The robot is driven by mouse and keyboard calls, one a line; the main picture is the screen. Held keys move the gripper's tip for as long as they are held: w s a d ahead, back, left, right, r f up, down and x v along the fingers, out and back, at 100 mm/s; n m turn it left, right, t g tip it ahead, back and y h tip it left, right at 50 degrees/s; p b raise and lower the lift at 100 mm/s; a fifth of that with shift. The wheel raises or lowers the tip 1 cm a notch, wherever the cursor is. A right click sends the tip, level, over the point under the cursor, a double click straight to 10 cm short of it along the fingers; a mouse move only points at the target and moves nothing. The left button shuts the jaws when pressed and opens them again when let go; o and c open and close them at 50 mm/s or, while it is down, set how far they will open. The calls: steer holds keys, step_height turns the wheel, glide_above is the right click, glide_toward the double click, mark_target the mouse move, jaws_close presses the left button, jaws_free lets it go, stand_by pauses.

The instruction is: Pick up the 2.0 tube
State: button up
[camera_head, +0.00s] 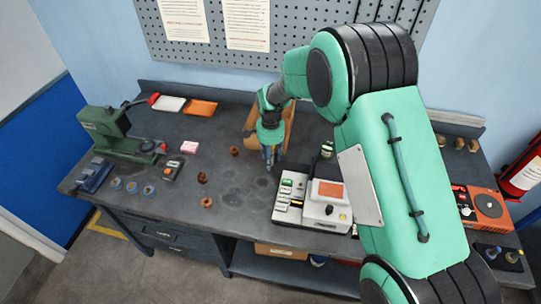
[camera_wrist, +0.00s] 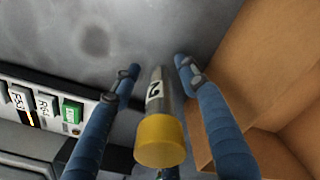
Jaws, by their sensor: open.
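A metal tube with a yellow cap (camera_wrist: 160,141) and a white label reading "2" shows in the wrist view; the rest of the label is out of sight. It lies between the two blue fingers of my gripper (camera_wrist: 157,68), with visible gaps on both sides. My gripper is open. In the head view my gripper (camera_head: 269,163) points down over the middle of the bench, and the tube cannot be made out there.
A wooden box (camera_head: 250,122) is close behind my gripper, and to the right in the wrist view (camera_wrist: 276,62). A white device with labelled slots (camera_head: 325,213) stands to the front right. A green press (camera_head: 112,133) is at the left. Copper rings (camera_head: 206,201) lie left of my gripper.

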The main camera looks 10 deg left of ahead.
stand_by(0.5)
jaws_close()
steer(key=shift+r+p, duration=0.9)
steer(key=shift+r, duration=4.15)
